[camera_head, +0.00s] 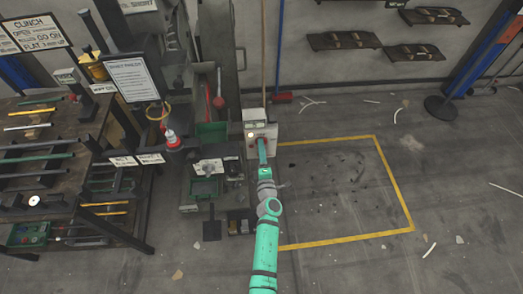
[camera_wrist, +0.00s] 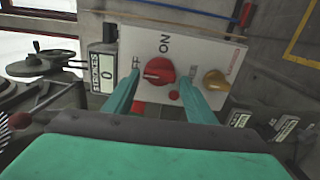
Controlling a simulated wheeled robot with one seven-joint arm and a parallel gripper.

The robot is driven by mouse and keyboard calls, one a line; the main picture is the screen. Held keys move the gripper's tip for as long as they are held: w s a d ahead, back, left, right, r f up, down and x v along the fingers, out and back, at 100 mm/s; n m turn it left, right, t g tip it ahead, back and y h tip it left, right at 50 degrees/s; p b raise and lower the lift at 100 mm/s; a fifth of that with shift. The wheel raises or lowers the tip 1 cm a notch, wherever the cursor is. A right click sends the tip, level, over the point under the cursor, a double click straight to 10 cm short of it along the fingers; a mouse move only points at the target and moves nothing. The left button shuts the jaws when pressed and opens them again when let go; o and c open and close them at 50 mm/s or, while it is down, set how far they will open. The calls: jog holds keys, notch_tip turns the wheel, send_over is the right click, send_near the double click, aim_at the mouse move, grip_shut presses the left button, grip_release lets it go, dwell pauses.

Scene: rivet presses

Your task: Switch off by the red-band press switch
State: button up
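A white switch box (camera_wrist: 205,50) fills the upper middle of the wrist view, with a red rotary knob (camera_wrist: 160,70) on its face. "ON" is printed above the knob; the label to its left is partly hidden and reads like "OFF". A pale mark shows on the knob's left side. My gripper (camera_wrist: 158,78) is open, with one green finger on each side of the knob; I cannot tell whether either finger touches it. In the head view, the switch box (camera_head: 255,122) stands at the end of my arm, and the gripper (camera_head: 263,150) hides its lower face.
A press with a red band (camera_head: 172,140) stands left of my arm. A yellow-outlined floor area (camera_head: 345,185) at right is free of large objects.

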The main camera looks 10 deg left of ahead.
jog(key=shift+o, duration=0.3)
jog(key=v, duration=1)
jog(key=shift+s, duration=0.4)
jog(key=shift+s+d+r, duration=0.1)
jog(key=shift+d, duration=0.05)
jog(key=s+d+r+m+h, duration=0.1)
jog(key=s+d+m+h, duration=0.3)
jog(key=s, duration=0.6)
jog(key=s+d+r+m+y, duration=0.1)
jog(key=s+d+r+m, duration=0.15)
jog(key=s+m, duration=0.6)
jog(key=s+d+r+m+h, duration=0.1)
jog(key=s+d+r+m, duration=0.1)
jog(key=s+r+m, duration=0.3)
jog(key=s+d+r+m+g+h, duration=0.1)
jog(key=s+r+m, duration=0.3)
jog(key=s, duration=0.9)
jog(key=shift+d+r+m+g+h, duration=0.35)
jog(key=shift+r+h, duration=0.25)
jog(key=shift+r, duration=0.4)
